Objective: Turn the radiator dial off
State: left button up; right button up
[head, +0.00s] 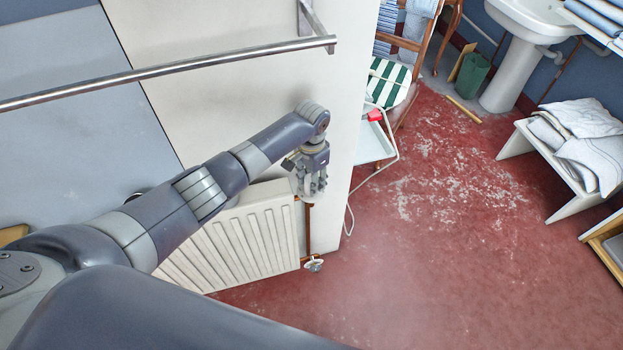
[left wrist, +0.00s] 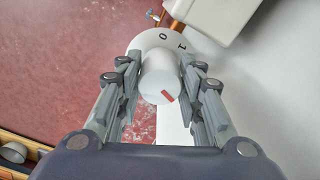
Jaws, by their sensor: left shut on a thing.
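The radiator dial (left wrist: 159,72) is a white knob in front of a white disc (left wrist: 160,38) marked 0 and 1. A short red mark (left wrist: 168,97) shows at the lower right of the knob's face, away from these numerals. My left gripper (left wrist: 161,80) has its fingers on both sides of the knob and is shut on it. In the head view my left gripper (head: 311,186) is at the upper right end of the white radiator (head: 235,240); it hides the dial there. My right gripper is not in view.
A metal rail (head: 170,73) crosses above my left arm. A copper pipe (head: 307,228) runs down beside the radiator to a floor valve (head: 313,264). A cable (head: 388,165) hangs by the wall corner.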

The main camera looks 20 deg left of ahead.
pick_arm(q)
jog(key=n+p, duration=0.2)
jog(key=n, duration=0.1)
jog(key=shift+r, duration=0.15)
jog(key=n+p, duration=0.2)
jog(key=shift+s+n, duration=0.1)
jog(key=shift+n, duration=0.3)
jog(key=n+p, duration=0.1)
jog(key=n, duration=0.1)
jog(key=shift+n, duration=0.3)
jog(key=n+p, duration=0.1)
jog(key=n, duration=0.2)
jog(key=shift+n+p, duration=0.3)
jog(key=shift+n, duration=0.1)
jog(key=n, duration=0.3)
jog(key=shift+n+p, duration=0.3)
jog(key=shift+p, duration=0.1)
jog(key=n, duration=0.3)
jog(key=shift+n, duration=0.3)
jog(key=n, duration=0.3)
jog(key=shift+n+p, duration=0.3)
jog(key=shift+p, duration=0.05)
jog(key=shift+n, duration=1.9)
